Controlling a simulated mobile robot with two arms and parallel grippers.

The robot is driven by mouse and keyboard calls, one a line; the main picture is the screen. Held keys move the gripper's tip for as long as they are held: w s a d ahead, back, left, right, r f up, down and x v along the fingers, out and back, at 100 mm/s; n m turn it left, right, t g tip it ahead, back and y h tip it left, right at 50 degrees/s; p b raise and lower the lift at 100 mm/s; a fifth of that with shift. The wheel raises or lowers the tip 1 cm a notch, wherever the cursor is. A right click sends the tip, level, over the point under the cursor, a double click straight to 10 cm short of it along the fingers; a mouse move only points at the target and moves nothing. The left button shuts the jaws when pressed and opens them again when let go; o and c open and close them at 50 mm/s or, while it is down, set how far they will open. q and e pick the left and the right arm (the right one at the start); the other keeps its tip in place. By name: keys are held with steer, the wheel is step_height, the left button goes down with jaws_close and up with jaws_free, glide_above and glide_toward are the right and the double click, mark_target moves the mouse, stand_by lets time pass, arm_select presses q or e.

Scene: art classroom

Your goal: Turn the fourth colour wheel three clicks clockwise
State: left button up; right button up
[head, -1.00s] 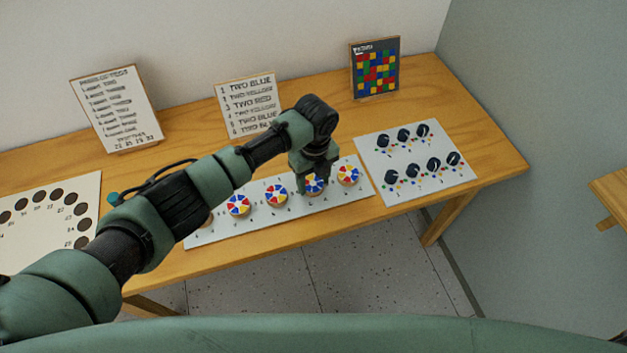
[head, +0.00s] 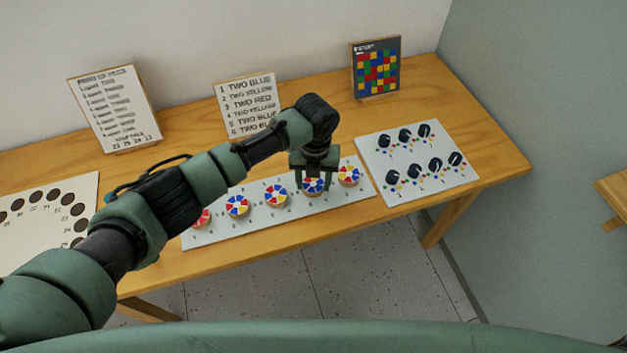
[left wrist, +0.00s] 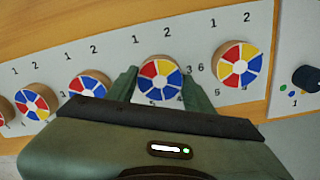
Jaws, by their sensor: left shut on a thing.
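A grey board (head: 215,232) on the table carries a row of round colour wheels with red, yellow, blue and white sectors. The first wheel (head: 201,218) is partly behind my arm; the second (head: 237,206), third (head: 276,195) and fifth (head: 348,175) show clearly. My left gripper (head: 316,179) points down over the fourth wheel (head: 313,187), shut on it with one finger on each side. In the left wrist view the fourth wheel (left wrist: 160,76) sits between the fingers, with yellow at the top and red at upper left. My right gripper is not in view.
A board of black knobs (head: 416,165) lies to the right, and a panel with dark round spots (head: 40,235) to the left. Two text cards (head: 116,110) (head: 248,102) and a coloured grid card (head: 376,68) stand behind. The table's front strip is clear.

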mark_target(314, 183)
arm_select(q)
steer(key=shift+w+r, duration=0.1)
steer(key=shift+w, duration=0.05)
steer(key=o, duration=1.4)
step_height(314, 183, up, 8)
steer(key=shift+d+f+b, duration=0.1)
steer(key=shift+f+b, duration=0.05)
steer(key=shift+b, duration=0.4)
